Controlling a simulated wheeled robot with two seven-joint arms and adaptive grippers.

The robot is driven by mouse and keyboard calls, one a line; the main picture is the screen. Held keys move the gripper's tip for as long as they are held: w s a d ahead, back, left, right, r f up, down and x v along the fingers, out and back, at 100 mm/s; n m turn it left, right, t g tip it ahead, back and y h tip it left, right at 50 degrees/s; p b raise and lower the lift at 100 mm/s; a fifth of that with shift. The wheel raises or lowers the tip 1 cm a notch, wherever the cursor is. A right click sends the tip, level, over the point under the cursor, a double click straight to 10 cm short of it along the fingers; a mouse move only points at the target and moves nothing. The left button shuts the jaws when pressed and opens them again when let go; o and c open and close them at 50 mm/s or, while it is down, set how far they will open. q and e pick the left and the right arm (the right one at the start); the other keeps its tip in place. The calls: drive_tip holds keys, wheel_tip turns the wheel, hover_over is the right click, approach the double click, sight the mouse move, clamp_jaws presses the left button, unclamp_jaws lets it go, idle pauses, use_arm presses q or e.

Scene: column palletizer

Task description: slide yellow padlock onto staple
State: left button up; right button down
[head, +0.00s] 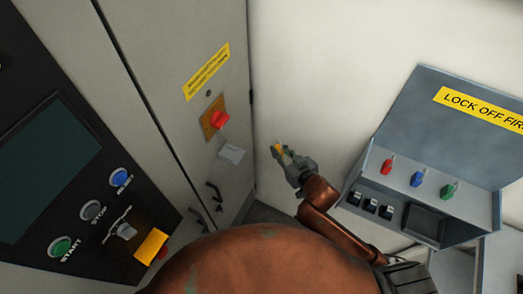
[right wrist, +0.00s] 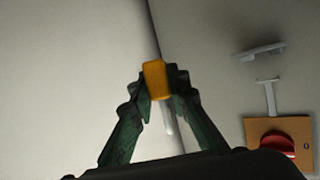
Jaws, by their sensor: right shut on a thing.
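The yellow padlock (right wrist: 156,78) is between the fingertips of my right gripper (right wrist: 158,88), which is shut on it; a pale rod, perhaps its shackle, shows below it in the right wrist view. In the head view the padlock (head: 281,147) shows small at the tip of my right gripper (head: 287,153). The gripper is right of the cabinet's red switch (head: 220,118) and apart from it. In the right wrist view the red switch (right wrist: 278,144) sits on an orange plate, with a grey bracket, perhaps the staple (right wrist: 268,95), beside it. My left gripper is not in view.
A grey lockout box (head: 430,150) with red, blue and green padlocks stands at the right. A control panel (head: 70,170) with buttons is at the left. A pale tag (head: 231,153) hangs below the switch.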

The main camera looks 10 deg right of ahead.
sight(228, 153)
drive_tip(key=shift+s+a+r+n+g+y+p, duration=0.1)
drive_tip(key=shift+a+r+n+g+y+p, duration=0.25)
drive_tip(key=shift+a+n+g+y+p, duration=1.35)
drive_tip(key=shift+w+a+r+n+t+y+p, duration=0.15)
drive_tip(key=shift+a+r+n+y, duration=0.25)
drive_tip(key=shift+a, duration=2.7)
drive_tip(key=shift+s+a+r+n+g+y+p, duration=0.2)
drive_tip(key=shift+a+n+g+y+p, duration=0.8)
drive_tip(key=shift+a, duration=1.4)
drive_tip(key=shift+a+r+n+t, duration=0.15)
drive_tip(key=shift+n+t, duration=0.1)
drive_tip(key=shift+n, duration=0.05)
drive_tip(key=shift+w+a, duration=0.65)
drive_tip(key=shift+a, duration=0.2)
drive_tip(key=shift+w+a, duration=0.65)
drive_tip(key=shift+a, duration=0.15)
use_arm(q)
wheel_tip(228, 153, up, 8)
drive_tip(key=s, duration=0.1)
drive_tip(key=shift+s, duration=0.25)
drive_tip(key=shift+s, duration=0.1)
use_arm(e)
drive_tip(key=shift+a, duration=0.1)
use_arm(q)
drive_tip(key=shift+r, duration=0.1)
use_arm(e)
drive_tip(key=shift+s+f, duration=0.1)
drive_tip(key=shift+f, duration=0.3)
